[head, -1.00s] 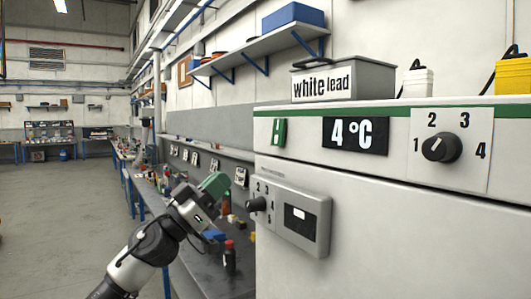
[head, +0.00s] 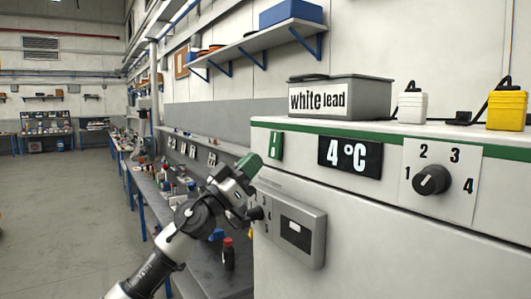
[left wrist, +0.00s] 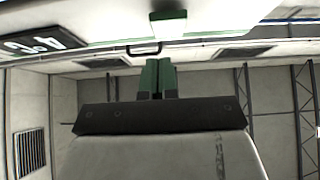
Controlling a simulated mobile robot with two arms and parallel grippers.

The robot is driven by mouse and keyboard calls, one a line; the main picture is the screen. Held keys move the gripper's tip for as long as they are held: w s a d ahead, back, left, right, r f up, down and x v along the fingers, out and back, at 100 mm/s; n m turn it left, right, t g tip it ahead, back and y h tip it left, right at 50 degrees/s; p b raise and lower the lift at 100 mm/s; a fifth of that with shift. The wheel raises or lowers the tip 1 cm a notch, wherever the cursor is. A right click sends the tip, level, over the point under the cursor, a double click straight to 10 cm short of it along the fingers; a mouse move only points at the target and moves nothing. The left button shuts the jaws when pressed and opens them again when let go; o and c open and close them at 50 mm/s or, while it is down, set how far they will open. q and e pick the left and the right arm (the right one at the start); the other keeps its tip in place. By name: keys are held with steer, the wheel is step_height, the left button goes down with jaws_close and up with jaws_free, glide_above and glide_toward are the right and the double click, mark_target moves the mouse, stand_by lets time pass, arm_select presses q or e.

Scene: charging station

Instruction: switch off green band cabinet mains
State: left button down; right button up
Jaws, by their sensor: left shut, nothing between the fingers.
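The white cabinet (head: 370,215) with a green band along its top edge stands at the right in the head view. A small green rocker switch (head: 275,146) is at the left end of its front, left of the black 4 °C display (head: 349,156). In the left wrist view the switch (left wrist: 168,24) is at the top, beyond my fingertips. My left gripper (head: 252,163), with green fingertips, is shut and empty, just left of and below the switch. Its fingers (left wrist: 157,66) appear together and apart from the switch. My right gripper is not in view.
A grey box with a dial (head: 291,228) juts from the cabinet front below the switch, close to my left wrist. A numbered dial (head: 431,181) is at the right. A white lead box (head: 366,98) stands on top. A cluttered bench runs behind my arm.

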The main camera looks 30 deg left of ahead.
mark_target(278, 159)
arm_select(q)
steer(key=shift+w+d+f, duration=0.15)
steer(key=shift+w+d, duration=0.1)
steer(key=shift+w, duration=0.35)
steer(key=shift+w+d+f, duration=0.1)
steer(key=shift+w+d, duration=0.1)
steer(key=shift+w, duration=0.35)
steer(key=shift+w+d+f, duration=0.15)
steer(key=shift+w+d, duration=0.1)
steer(key=shift+w, duration=0.35)
steer(key=shift+w+d+f+p, duration=0.1)
steer(key=shift+w+d+p, duration=0.15)
steer(key=shift+w+p, duration=0.35)
steer(key=shift+f, duration=0.15)
